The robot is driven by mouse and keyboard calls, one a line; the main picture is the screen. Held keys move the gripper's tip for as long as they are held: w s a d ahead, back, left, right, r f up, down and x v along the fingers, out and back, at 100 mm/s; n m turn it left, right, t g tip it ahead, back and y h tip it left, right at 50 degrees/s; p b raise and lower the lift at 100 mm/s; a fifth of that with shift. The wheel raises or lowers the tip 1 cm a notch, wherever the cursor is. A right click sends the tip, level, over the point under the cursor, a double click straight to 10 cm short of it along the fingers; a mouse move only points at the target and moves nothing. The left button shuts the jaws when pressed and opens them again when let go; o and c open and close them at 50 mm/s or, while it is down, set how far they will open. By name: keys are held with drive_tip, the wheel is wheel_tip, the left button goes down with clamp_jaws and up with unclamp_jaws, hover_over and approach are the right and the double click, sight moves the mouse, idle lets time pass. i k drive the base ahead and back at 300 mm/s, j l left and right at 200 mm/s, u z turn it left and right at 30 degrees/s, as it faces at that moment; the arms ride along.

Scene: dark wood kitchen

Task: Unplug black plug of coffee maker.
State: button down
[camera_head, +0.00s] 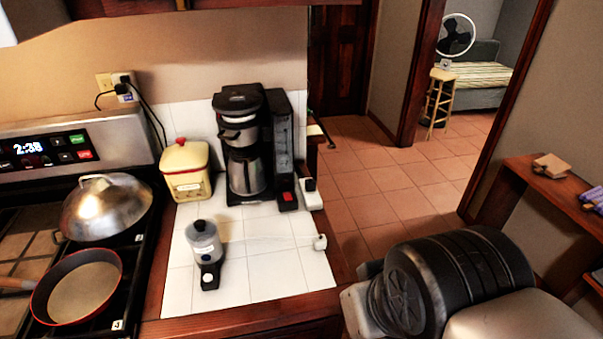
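The black coffee maker (236,112) with its metal carafe (246,174) stands on the white tiled counter. On the wall at the upper left, a small black plug (121,89) sits at a white outlet or adapter (125,77). Black cords run from there, one looping left and one or more going down behind the stove and the counter. Where the cords end is hidden, so I cannot trace one to the coffee maker. Part of my arm shows at the lower right, well away from the plug. My gripper is not visible.
A cream canister (186,171) and a small grinder or blender (205,246) stand on the counter (275,284). A white block (310,194) is at its right edge. A metal lid (103,207) and a pan (78,289) are on the stove. Tiled floor (385,180) is open behind.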

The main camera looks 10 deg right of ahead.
sight(310, 183)
drive_tip(key=u, duration=0.95)
drive_tip(key=l+u, duration=0.3)
drive_tip(key=l, duration=0.2)
drive_tip(key=i+l+u, duration=0.1)
drive_tip(key=l+u, duration=0.25)
drive_tip(key=l, duration=0.15)
drive_tip(key=l+u, duration=0.3)
drive_tip(key=l, duration=0.15)
drive_tip(key=k+l+u, duration=0.15)
drive_tip(key=l+u, duration=0.15)
drive_tip(key=l, duration=0.15)
drive_tip(key=k+l+u, duration=0.15)
drive_tip(key=l+u, duration=0.15)
drive_tip(key=l, duration=0.2)
drive_tip(key=k+l+u, duration=0.2)
drive_tip(key=l+u, duration=0.15)
drive_tip(key=k+l, duration=0.1)
drive_tip(key=l, duration=0.2)
drive_tip(key=k+l, duration=0.25)
drive_tip(key=l, duration=0.3)
drive_tip(key=i, duration=0.45)
